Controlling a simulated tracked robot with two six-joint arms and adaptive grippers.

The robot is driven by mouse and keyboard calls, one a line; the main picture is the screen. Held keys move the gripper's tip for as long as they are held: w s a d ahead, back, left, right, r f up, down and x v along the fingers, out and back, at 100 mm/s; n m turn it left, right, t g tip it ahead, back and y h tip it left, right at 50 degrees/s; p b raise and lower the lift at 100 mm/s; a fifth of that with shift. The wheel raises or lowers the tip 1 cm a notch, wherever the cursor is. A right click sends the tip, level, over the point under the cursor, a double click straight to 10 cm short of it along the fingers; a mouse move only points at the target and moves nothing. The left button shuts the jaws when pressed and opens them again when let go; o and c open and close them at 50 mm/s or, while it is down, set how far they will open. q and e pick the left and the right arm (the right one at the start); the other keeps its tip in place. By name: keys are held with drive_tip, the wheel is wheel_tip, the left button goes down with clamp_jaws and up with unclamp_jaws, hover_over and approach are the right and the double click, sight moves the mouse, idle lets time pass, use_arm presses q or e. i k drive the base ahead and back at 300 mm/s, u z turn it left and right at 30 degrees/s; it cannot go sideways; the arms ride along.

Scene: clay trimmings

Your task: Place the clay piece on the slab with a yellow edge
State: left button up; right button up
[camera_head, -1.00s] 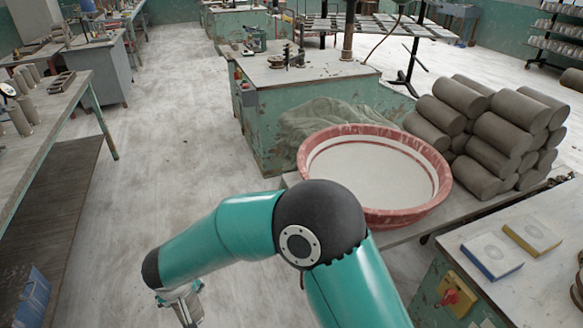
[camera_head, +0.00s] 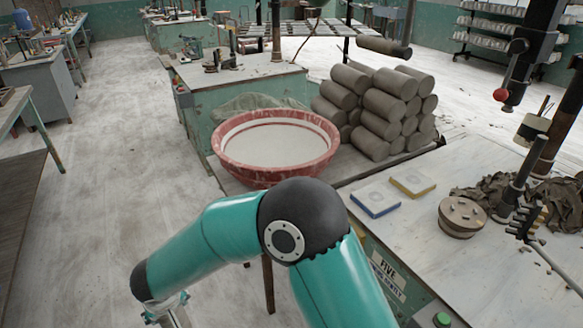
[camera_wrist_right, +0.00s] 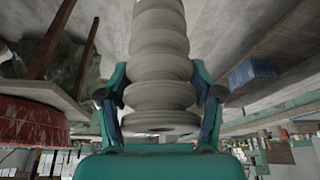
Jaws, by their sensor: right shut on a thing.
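My right gripper (camera_wrist_right: 160,80) is shut on a grey, ribbed clay piece (camera_wrist_right: 158,42) in the right wrist view, with one finger on each side of it. In the head view my right arm bends down to the lower left, and the gripper is cut off by the bottom edge. The slab with a yellow edge (camera_head: 413,181) lies flat on the workbench at the right. A slab with a blue edge (camera_head: 375,200) lies just left of it and nearer. Both tops look bare, with a faint round mark. My left gripper is not in view.
The bench's near surface is clear.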

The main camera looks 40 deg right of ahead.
sight(414, 180)
drive_tip(key=z, duration=1.25)
drive_tip(key=i, duration=0.85)
drive_tip(key=z, duration=0.15)
